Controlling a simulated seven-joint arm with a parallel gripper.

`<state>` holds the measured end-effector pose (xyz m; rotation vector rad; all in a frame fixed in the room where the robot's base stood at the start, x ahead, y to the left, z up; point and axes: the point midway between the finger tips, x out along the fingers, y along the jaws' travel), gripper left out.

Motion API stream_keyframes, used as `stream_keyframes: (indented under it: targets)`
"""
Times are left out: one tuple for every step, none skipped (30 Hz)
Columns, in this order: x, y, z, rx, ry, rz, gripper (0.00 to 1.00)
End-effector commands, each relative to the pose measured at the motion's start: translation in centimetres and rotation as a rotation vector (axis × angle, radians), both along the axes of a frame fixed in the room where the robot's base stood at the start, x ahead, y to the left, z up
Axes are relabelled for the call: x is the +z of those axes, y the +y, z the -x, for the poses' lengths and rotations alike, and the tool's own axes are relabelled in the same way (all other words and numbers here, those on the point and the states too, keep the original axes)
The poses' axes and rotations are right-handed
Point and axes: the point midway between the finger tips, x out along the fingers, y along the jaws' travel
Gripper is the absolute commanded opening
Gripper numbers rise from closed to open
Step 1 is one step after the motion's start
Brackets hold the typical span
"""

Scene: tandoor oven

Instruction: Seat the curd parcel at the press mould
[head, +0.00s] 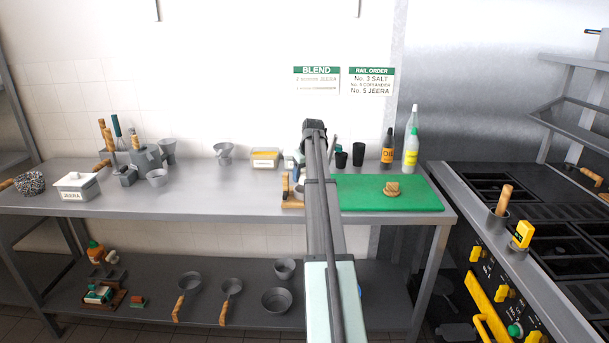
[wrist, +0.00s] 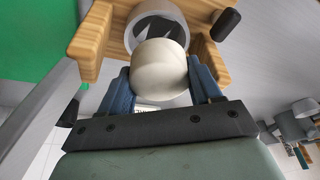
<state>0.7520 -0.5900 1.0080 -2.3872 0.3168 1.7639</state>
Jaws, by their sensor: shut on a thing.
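The curd parcel (wrist: 160,72) is a cream, rounded block in the wrist view. My gripper (wrist: 162,88) is shut on it, with one blue finger on each side. The press mould (wrist: 148,18) is a grey ring on a wooden press frame (wrist: 95,38), just beyond the parcel. The parcel overlaps the ring's near edge in the picture; I cannot tell whether they touch. In the head view my arm hides the parcel and most of the press; only part of its wooden frame (head: 292,204) shows.
A green board (head: 360,206) with a small brown stack (head: 391,189) lies right of my arm. Dark cups (head: 358,155) and bottles (head: 411,150) stand behind it. The counter (head: 220,194) left of the press is mostly clear.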

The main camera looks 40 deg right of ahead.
Motion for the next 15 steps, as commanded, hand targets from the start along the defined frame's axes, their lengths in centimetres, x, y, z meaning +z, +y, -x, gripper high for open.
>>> stream_keyframes:
  targets:
    - [0.02,0.00,0.00,0.000,0.000,0.000,0.28]
    - [0.02,0.00,0.00,0.000,0.000,0.000,0.28]
    - [0.02,0.00,0.00,0.000,0.000,0.000,0.28]
    - [0.02,0.00,0.00,0.000,0.000,0.000,0.28]
    - [0.02,0.00,0.00,0.000,0.000,0.000,0.28]
    - [0.01,0.00,-0.01,0.000,0.000,0.000,0.28]
    - [0.00,0.00,-0.01,0.000,0.000,0.000,0.28]
    - [-0.01,0.00,0.00,0.000,0.000,0.000,0.28]
    - [-0.04,0.00,0.00,0.000,0.000,0.000,0.28]
    - [-0.07,0.00,0.00,0.000,0.000,0.000,0.28]
    - [-0.11,0.00,0.00,0.000,0.000,0.000,0.28]
    - [-0.17,0.00,0.00,0.000,0.000,0.000,0.28]
    - [-0.22,0.00,0.01,0.000,0.000,0.000,0.28]
    - [-0.27,0.01,0.00,0.000,0.000,0.000,0.28]
    - [-0.36,0.00,0.01,0.000,0.000,0.000,0.28]
